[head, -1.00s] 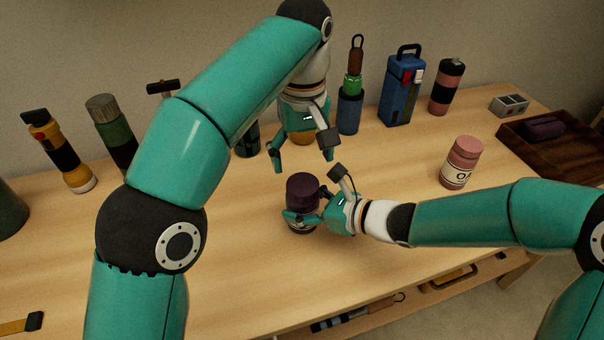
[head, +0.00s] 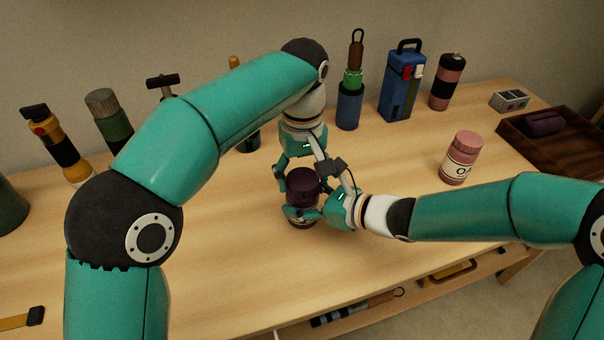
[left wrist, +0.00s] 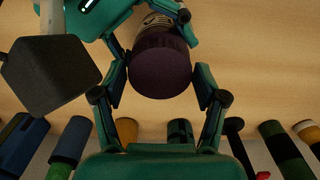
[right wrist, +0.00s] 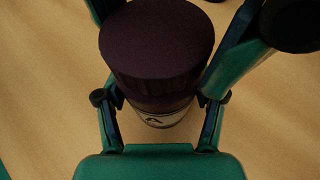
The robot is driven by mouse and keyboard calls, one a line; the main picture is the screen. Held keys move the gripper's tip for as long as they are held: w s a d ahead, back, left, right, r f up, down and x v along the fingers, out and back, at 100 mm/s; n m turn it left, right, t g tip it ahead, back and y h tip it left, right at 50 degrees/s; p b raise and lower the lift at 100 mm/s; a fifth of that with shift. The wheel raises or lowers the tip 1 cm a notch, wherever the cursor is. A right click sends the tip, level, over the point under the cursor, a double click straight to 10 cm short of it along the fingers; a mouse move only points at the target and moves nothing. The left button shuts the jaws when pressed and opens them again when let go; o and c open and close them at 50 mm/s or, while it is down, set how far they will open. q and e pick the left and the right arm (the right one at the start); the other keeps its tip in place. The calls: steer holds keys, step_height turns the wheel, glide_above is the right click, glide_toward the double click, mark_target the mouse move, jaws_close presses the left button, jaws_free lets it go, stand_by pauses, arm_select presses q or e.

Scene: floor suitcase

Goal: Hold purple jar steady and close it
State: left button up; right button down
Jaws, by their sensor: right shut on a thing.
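The purple jar (head: 302,222) stands upright on the workbench, with a pale label band and a wide dark purple lid (head: 302,181) on top. The lid also shows in the left wrist view (left wrist: 160,68) and the right wrist view (right wrist: 157,45). My right gripper (head: 308,214) comes from the right and is shut on the jar body below the lid. My left gripper (head: 303,172) is above the jar, pointing down, with its open fingers on either side of the lid. In the left wrist view small gaps show between fingers and lid. The lid hides most of the jar body.
A pink jar (head: 461,158) stands to the right. A dark tray (head: 560,160) lies at the far right. Along the back stand a blue holder (head: 349,108), a blue case (head: 402,90), a pink-and-black bottle (head: 447,82) and a flashlight (head: 62,150). The bench's front left is mostly clear.

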arm_select(q)
steer(key=c, duration=0.8)
steer(key=o, duration=1.4)
steer(key=shift+r, duration=3.7)
arm_select(e)
steer(key=shift+c, duration=0.2)
jaws_free()
